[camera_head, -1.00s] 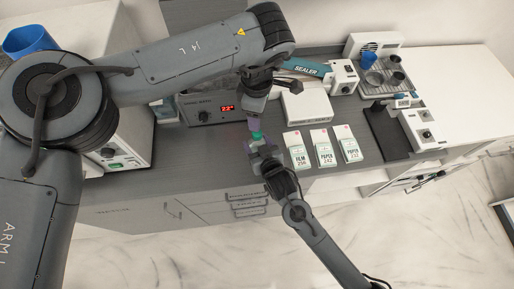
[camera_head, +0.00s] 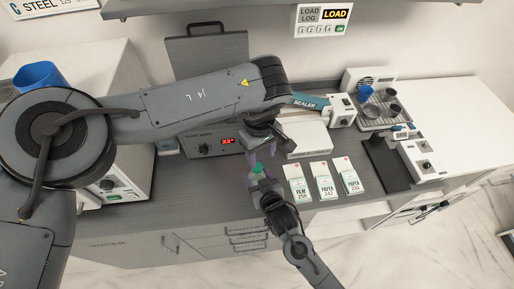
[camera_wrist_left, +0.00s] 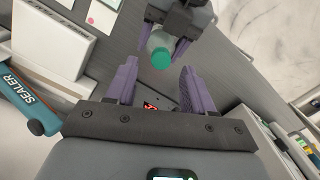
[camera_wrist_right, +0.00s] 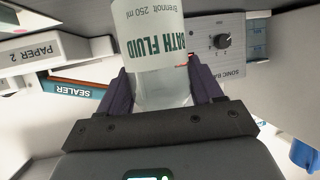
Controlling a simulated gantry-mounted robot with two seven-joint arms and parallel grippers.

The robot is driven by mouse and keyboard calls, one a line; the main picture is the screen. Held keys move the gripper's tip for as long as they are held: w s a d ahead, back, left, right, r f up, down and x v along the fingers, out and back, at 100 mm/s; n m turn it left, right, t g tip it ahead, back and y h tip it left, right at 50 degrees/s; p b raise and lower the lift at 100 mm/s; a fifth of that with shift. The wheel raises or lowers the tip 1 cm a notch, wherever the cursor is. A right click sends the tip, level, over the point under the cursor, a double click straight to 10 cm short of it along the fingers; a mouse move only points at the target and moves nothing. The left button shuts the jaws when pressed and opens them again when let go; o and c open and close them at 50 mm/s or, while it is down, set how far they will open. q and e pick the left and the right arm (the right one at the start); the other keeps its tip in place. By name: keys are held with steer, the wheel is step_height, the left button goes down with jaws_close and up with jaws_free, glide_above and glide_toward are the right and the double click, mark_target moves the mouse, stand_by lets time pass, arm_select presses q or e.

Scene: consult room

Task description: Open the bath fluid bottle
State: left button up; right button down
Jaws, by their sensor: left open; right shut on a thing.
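The bath fluid bottle is a clear bottle with a white label, filling the upper middle of the right wrist view (camera_wrist_right: 158,45). Its green cap (camera_wrist_left: 161,58) shows in the left wrist view, and in the head view the bottle (camera_head: 257,169) shows mostly as that cap. My right gripper (camera_wrist_right: 163,90) is shut on the bottle's body, a purple finger on each side. My left gripper (camera_wrist_left: 153,75) is open and empty. Its purple fingers point toward the cap, with a gap between them and the cap. In the head view the left gripper (camera_head: 258,150) is just above the cap, partly hidden.
A sonic bath (camera_head: 208,147) with a red display stands behind the grippers on the grey counter. Film and paper packs (camera_head: 322,181) lie to the right, with a sealer (camera_head: 306,103) behind them. A white box (camera_head: 306,140) is close to the left gripper.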

mark_target(257, 168)
arm_select(q)
steer(key=shift+w+a+r+m, duration=0.1)
steer(key=shift+w+a+m, duration=0.3)
steer(key=shift+a, duration=0.1)
steer(key=shift+f, duration=3.6)
